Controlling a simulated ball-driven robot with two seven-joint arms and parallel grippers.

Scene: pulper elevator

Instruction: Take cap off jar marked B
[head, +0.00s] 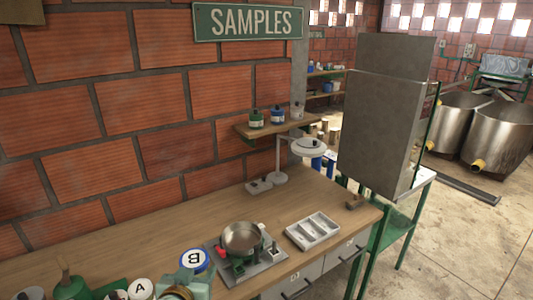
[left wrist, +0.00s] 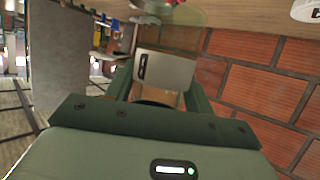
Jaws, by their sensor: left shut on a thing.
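The white, blue-rimmed cap marked B (head: 195,259) shows letter up near the bottom of the head view. My left gripper (head: 187,277), pale green, is shut against it from the near side. The jar below is mostly hidden, so I cannot tell whether cap and jar touch. A round brownish shape (head: 178,292) shows just below the gripper, too cut off to make out. In the left wrist view the dark green fingers (left wrist: 160,95) show, but the cap between them is hidden. My right gripper is not in view.
A jar with a white cap marked A (head: 140,289) stands to the left. A hot plate with a metal pan (head: 242,237) is close on the right, then a grey divided tray (head: 313,231). A scale-like stand (head: 280,165) is farther back. The brick wall (head: 140,100) bounds the bench.

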